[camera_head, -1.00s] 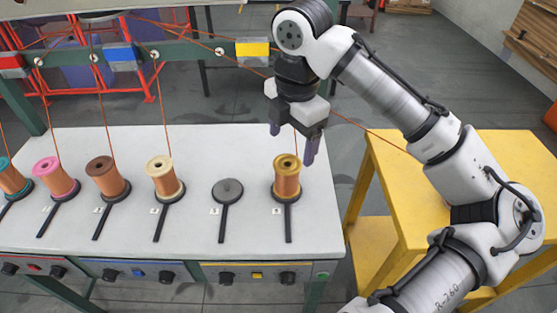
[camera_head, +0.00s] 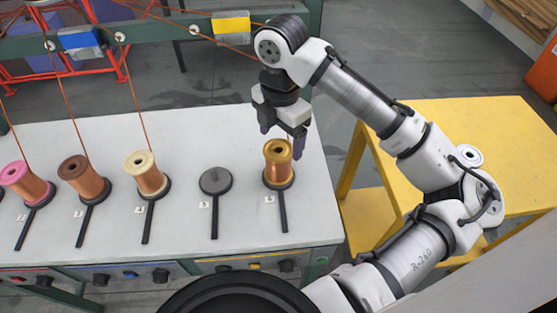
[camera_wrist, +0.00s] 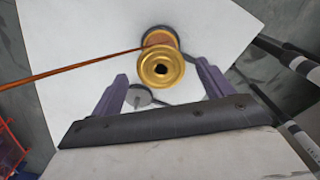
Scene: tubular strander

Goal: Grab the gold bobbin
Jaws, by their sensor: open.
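The gold bobbin (camera_head: 278,164) has a gold top flange and copper-coloured wire. It stands upright on a dark holder at the right end of the white table. In the wrist view the gold bobbin (camera_wrist: 160,68) shows its round top and centre hole, ahead of and between the fingers. My gripper (camera_head: 284,145) is open and empty, just above and behind the bobbin in the head view. In the wrist view my gripper (camera_wrist: 161,82) has its two purple fingers spread apart. I cannot tell whether a finger touches the bobbin.
An empty dark holder (camera_head: 215,181) is left of the gold bobbin. Farther left are a cream bobbin (camera_head: 147,173), a brown bobbin (camera_head: 84,179) and a pink bobbin (camera_head: 27,183). A copper wire (camera_wrist: 90,64) runs from the gold bobbin. A yellow table (camera_head: 455,115) stands at right.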

